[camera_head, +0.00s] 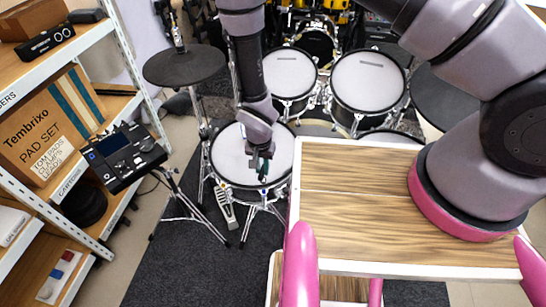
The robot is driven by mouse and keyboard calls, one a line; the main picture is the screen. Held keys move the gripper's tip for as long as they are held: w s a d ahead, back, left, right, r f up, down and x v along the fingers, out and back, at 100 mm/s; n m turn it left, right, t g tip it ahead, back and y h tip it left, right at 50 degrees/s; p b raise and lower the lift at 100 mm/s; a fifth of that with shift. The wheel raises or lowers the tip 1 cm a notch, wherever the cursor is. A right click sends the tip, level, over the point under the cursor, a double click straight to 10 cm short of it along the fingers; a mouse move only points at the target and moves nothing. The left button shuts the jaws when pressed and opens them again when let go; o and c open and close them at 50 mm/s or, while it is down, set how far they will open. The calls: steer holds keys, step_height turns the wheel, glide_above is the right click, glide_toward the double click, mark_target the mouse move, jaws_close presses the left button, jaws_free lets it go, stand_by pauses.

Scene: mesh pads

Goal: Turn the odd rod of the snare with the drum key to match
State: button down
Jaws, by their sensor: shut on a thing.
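The snare (228,161) is the white-headed drum left of centre, on a low stand. My gripper (262,172) hangs over the right part of the snare, pointing down. It is shut on a small dark greenish thing, likely the drum key (264,176), close to the drum's near right rim. Whether the key touches a rod cannot be told at this size. The single rods of the snare are too small to tell apart, and my gripper hides part of the rim.
My wood-topped tray (345,225) is bare, just right of the snare. Two toms (368,80) stand behind, a black cymbal pad (183,65) behind left. A drum module (123,153) on a stand and a shelf with a Tembrixo box (50,125) are at left.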

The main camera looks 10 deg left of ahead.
stand_by(0.4)
glide_above(264, 191)
steer(key=shift+s+a+f, duration=0.1)
steer(key=shift+s+f, duration=0.05)
steer(key=shift+f, duration=3.25)
steer(key=c, duration=1.5)
jaws_free()
steer(key=shift+f, duration=0.1)
jaws_close()
